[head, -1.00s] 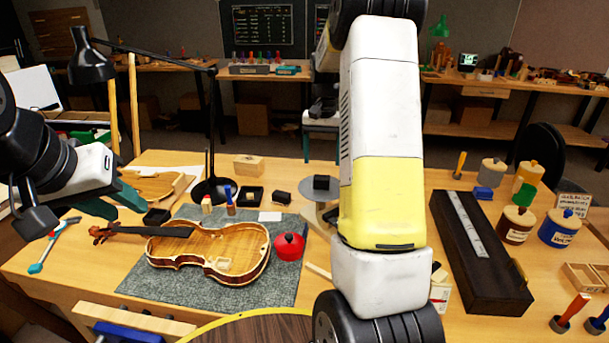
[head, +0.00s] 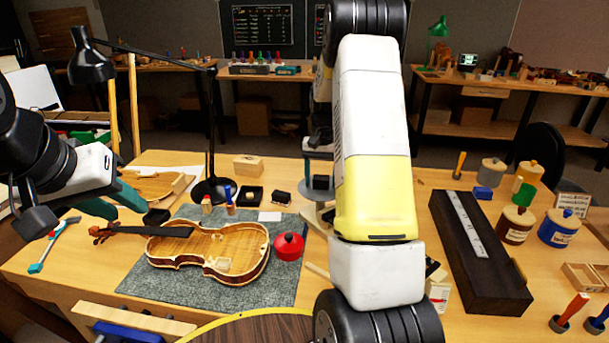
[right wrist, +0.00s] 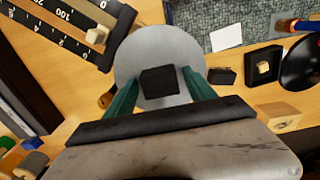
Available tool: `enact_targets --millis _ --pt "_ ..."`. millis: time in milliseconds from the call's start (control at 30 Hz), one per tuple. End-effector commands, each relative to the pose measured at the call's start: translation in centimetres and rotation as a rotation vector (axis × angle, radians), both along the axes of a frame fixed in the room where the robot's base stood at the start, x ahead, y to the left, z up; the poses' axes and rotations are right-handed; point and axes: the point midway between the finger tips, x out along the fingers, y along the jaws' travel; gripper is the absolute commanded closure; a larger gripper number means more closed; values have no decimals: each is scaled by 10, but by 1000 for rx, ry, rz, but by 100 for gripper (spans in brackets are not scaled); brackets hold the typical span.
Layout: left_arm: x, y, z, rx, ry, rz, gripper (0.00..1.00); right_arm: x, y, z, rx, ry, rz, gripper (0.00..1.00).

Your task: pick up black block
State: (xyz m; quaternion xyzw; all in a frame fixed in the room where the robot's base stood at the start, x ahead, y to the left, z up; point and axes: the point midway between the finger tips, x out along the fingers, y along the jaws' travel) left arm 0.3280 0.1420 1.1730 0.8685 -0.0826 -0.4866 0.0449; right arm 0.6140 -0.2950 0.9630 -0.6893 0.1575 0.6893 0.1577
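The black block (right wrist: 160,82) sits on the round grey pan (right wrist: 145,48) of a scale. In the head view it shows as a small dark shape (head: 320,182), close beside my right arm. My right gripper (right wrist: 160,85) is open above it, with its teal fingers on either side of the block in the right wrist view. I see gaps between block and fingers; the height between them is hard to tell. In the head view the right gripper (head: 318,156) is partly hidden by my arm. My left gripper (head: 122,208) is open and empty at the left, near the violin's scroll.
Another small dark block (head: 281,198) and a black tray (head: 251,195) lie left of the scale. A long dark case (head: 480,260) and several jars stand right. A black lamp (head: 210,130) rises behind.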

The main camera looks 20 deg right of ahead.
Motion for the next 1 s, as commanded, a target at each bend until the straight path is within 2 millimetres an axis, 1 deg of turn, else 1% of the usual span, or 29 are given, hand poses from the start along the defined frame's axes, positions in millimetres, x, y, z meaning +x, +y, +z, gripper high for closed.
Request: enact_targets --millis 33,167,200,300,533,667,767,900,1000 --pt "0 0 0 0 0 0 65 0 0 0 0 0 0 49" --pt "0 0 0 0 0 0 65 0 0 0 0 0 0 74" --pt "0 0 0 0 0 0 65 0 0 0 0 0 0 82" --pt "0 0 0 0 0 0 65 0 0 0 0 0 0 100" --pt "0 0 0 0 0 0 65 0 0 1 0 -1 0 100" --pt "0 0 0 0 0 0 65 0 0 7 -1 -2 0 100" --pt "0 0 0 0 0 0 65 0 0 17 -1 -2 0 100" --pt "0 0 0 0 0 0 65 1 -1 37 -1 -4 0 100" --pt "0 0 0 0 0 0 65 -20 -3 38 1 2 -2 100"
